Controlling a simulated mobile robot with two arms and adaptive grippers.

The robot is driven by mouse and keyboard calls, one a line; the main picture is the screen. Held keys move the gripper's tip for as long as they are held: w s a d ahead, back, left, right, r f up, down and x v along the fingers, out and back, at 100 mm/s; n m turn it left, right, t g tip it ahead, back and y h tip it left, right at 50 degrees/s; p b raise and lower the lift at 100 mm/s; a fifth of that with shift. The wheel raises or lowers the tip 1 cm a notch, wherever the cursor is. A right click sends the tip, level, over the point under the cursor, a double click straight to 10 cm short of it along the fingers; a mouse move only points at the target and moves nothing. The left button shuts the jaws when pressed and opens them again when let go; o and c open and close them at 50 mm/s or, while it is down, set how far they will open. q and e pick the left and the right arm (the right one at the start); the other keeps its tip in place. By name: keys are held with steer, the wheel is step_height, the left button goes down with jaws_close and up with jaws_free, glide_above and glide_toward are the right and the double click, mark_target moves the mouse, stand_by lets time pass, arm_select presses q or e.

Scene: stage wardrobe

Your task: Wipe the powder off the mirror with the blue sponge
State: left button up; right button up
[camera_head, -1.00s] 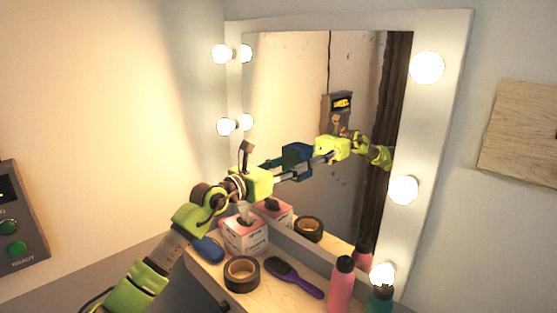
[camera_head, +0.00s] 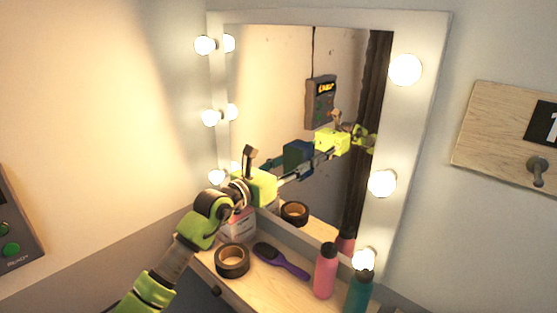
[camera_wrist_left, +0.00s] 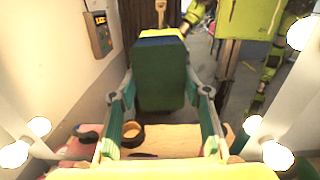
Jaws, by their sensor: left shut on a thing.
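The mirror (camera_head: 275,75) stands at the back of the dressing table in a white frame with lit bulbs. My left gripper (camera_head: 292,172) reaches to the glass from the left, shut on the sponge (camera_head: 291,156). In the left wrist view the sponge (camera_wrist_left: 160,85) sits upright between the two fingers, its broad green face toward the camera and a blue edge on top. The sponge and its reflection meet in the head view; I cannot tell whether it presses on the glass. I cannot make out powder clearly. My right gripper is not in view.
On the tabletop are a tissue box (camera_head: 238,224) partly behind my arm, a tape roll (camera_head: 232,260), a purple hairbrush (camera_head: 282,262), a pink bottle (camera_head: 325,271) and a teal bottle (camera_head: 358,292). A wooden board with a hook (camera_head: 500,135) hangs at right.

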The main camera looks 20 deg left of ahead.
arm_select(q)
steer(key=d, duration=0.1)
steer(key=s+d, duration=0.1)
steer(key=d, duration=0.1)
steer(key=shift+s+d, duration=0.1)
steer(key=shift+d, duration=0.15)
steer(key=shift+s+a, duration=0.1)
steer(key=shift+v, duration=2.9)
steer(key=v, duration=0.3)
steer(key=shift+a, duration=0.1)
steer(key=shift+f, duration=0.15)
